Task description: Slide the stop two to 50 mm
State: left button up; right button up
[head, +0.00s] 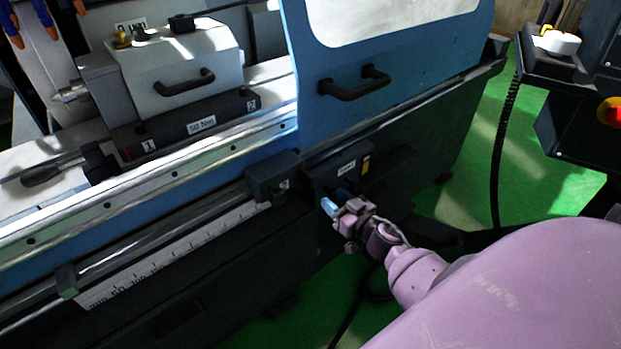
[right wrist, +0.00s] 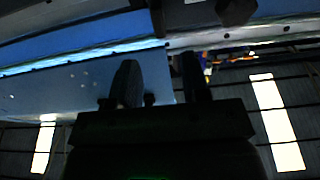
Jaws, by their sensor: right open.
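A dark stop block (head: 273,177) with a small pale mark sits on the rail at the right end of the white scale (head: 175,255). I cannot read the mark for certain. Another dark block (head: 67,280) sits on the rail near the scale's left end, by the printed 50. My right gripper (head: 332,204) is to the right of and slightly below the marked block, apart from it, in front of a dark labelled box (head: 340,168). In the right wrist view its two fingers (right wrist: 159,82) are spread with nothing between them. My left gripper is out of view.
The blue machine door with a black handle (head: 354,82) stands above the rail. A long lever (head: 42,174) sticks out at the left. A control panel with a red button (head: 609,111) is at the right.

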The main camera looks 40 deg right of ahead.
aim_at(313, 182)
jog(key=w, duration=0.7)
jog(key=w+b, duration=0.1)
jog(key=w, duration=0.2)
jog(key=shift+w+a, duration=0.3)
jog(key=shift+a, duration=0.05)
grip_shut()
